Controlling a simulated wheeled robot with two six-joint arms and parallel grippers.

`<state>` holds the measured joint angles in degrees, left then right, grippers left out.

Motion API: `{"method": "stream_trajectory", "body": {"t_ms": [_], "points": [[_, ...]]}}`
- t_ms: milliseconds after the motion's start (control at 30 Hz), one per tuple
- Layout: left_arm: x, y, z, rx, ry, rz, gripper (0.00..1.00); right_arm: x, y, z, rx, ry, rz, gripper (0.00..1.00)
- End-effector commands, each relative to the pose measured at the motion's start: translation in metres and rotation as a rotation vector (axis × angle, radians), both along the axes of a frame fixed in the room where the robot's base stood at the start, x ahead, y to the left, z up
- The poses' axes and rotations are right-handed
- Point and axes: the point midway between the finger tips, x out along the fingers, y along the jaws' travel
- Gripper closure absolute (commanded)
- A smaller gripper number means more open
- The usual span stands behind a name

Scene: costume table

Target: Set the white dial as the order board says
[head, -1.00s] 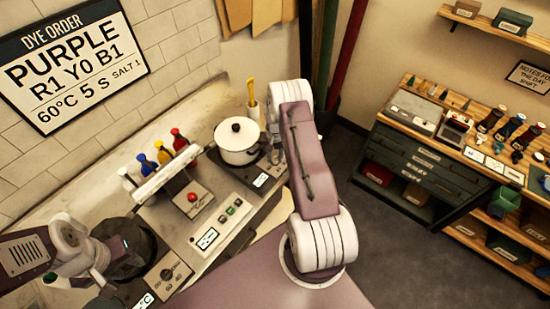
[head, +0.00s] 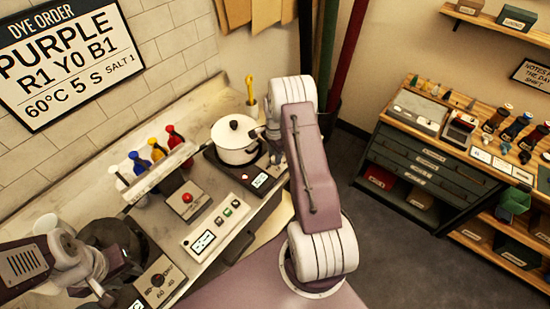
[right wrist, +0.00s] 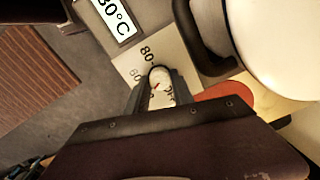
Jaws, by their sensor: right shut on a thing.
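The order board (head: 70,60) on the wall reads PURPLE, R1 Y0 B1, 60°C, 5 S, SALT 1. The white dial (right wrist: 159,74) is in the right wrist view, on a pale plate printed with 80 and other partly hidden marks. In the head view my right gripper (head: 274,146) is beside the white pot. My left gripper (head: 112,268) is at lower left, its fingertips unclear.
The lidded white pot (head: 235,140) stands on a heater close to my right gripper. Bottles (head: 158,151) stand in a rack behind the red button (head: 187,197). A darker dial (head: 157,280) is near my left arm. A drawer cabinet (head: 425,165) stands at right.

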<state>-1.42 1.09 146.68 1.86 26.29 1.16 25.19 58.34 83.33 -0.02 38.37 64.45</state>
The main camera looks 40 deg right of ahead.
Motion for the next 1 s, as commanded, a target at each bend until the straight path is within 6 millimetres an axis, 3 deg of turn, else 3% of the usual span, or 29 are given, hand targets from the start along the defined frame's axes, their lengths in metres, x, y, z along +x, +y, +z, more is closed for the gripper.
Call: {"method": "stream_trajectory", "body": {"t_ms": [1000], "points": [[0.000, 0.000, -0.026, 0.000, 0.000, 0.000, 0.64, 0.001, 0.000, 0.001, -0.001, -0.003, -0.884, 1.00]]}}
